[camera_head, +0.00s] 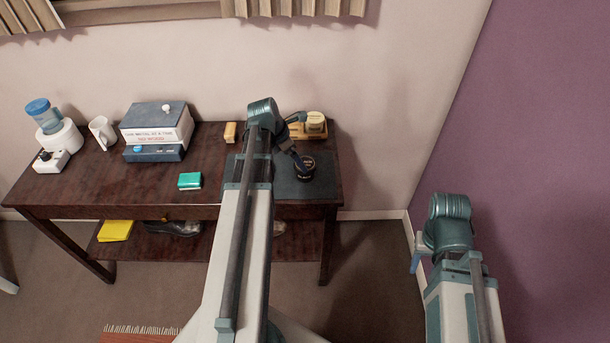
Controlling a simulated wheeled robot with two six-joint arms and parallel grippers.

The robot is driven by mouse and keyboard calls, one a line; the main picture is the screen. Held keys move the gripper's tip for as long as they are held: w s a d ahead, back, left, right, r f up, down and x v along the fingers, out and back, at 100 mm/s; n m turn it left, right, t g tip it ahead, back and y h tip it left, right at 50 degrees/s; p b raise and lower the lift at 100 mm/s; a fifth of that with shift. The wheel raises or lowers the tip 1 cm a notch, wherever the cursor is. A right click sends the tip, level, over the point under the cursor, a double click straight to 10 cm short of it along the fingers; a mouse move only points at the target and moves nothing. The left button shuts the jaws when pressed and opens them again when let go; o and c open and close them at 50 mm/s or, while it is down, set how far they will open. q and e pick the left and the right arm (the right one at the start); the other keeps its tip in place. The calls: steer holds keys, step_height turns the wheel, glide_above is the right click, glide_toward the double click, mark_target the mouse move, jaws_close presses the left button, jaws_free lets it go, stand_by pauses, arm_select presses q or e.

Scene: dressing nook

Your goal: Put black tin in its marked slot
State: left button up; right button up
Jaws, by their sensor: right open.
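The black tin (304,170), round with pale lettering, is at the right end of the dark wooden table, over a dark grey mat (285,190). My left gripper (298,150) is just behind and left of the tin. A dark part of it reaches the tin's left edge; whether its jaws are around the tin is unclear. My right gripper (416,254) is open, low and right of the table, apart from everything on it, and partly hidden by its own arm. No marked slot can be made out clearly; my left arm hides part of the mat.
A yellow wooden holder (318,132) stands behind the tin. The table's front left is clear.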

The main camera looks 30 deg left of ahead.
mark_target(302, 179)
arm_select(q)
steer(key=shift+f, duration=0.1)
arm_select(e)
steer(key=shift+f, duration=0.1)
arm_select(q)
steer(key=b+x, duration=0.4)
steer(key=x, duration=0.1)
steer(key=shift+w+d+f+b, duration=0.1)
steer(key=shift+w+d+b, duration=0.1)
steer(key=shift+b, duration=0.15)
arm_select(e)
step_height(302, 179, down, 5)
steer(key=shift+r, duration=0.15)
arm_select(q)
steer(key=c, duration=1.2)
steer(key=shift+o, duration=0.2)
arm_select(e)
steer(key=shift+r, duration=0.1)
